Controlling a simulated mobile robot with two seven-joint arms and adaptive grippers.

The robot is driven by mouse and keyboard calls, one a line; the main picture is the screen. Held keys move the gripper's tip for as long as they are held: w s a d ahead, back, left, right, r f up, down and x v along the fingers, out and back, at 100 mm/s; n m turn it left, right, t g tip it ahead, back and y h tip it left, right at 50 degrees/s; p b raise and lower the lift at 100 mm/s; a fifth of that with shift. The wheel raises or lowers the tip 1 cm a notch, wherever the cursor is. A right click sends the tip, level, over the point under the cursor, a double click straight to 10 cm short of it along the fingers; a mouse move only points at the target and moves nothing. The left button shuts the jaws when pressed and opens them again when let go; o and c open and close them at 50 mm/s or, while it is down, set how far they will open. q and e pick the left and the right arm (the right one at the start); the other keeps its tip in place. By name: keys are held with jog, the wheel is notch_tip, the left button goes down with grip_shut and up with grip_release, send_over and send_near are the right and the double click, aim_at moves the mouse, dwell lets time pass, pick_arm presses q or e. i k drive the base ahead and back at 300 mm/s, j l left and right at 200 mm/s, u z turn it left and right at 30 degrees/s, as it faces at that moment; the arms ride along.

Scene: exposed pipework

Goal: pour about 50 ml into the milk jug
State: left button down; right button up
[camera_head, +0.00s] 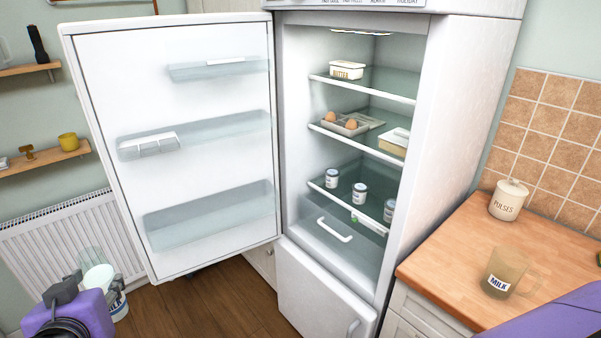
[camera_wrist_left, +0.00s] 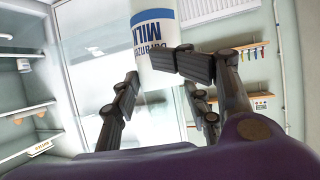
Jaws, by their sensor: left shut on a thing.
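The milk jug (camera_head: 503,273) is a see-through jug with a handle on its right and a MILK label. It stands upright on the wooden worktop at the right and looks empty. My left gripper (camera_head: 72,290) is low at the left edge of the head view, far from the jug. It is shut on a milk bottle (camera_head: 98,276), white below with a clear upper part. In the left wrist view the bottle (camera_wrist_left: 150,35), with a blue label reading MILK, sits between my left fingers (camera_wrist_left: 160,78). My right gripper is out of view.
An open fridge (camera_head: 455,100) stands between the bottle and the jug, its door (camera_head: 100,100) swung out left. Its shelves hold eggs, tubs and small jars. A PULSES canister (camera_head: 508,200) stands behind the jug. A radiator (camera_head: 50,235) and shelves are at the left.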

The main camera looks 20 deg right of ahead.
aim_at(506, 265)
jog(key=k+z, duration=0.1)
jog(key=k, duration=0.35)
jog(key=z, duration=1.8)
jog(key=i+j+z, duration=0.45)
jog(key=z, duration=0.25)
jog(key=i+j+z, duration=0.15)
jog(key=j+z, duration=0.2)
jog(key=j, duration=0.1)
